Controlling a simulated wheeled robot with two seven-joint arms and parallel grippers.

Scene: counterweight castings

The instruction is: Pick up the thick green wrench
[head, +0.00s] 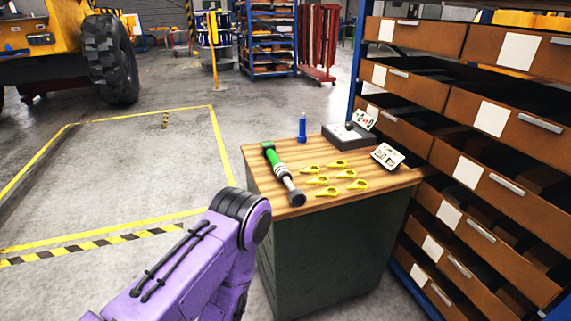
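The thick green wrench (273,160) lies on the wooden top of a workbench (258,176), near its left edge. Its far part is green; a grey shaft with a dark, thick end points toward the front edge. Nothing holds it. A purple arm link of mine, coming in from the lower left, is in front of the bench's left side. Neither gripper is in view.
Several yellow clip-like pieces (330,191) lie right of the wrench. Brown drawers (479,180) border the bench's right. Floor at left is open.

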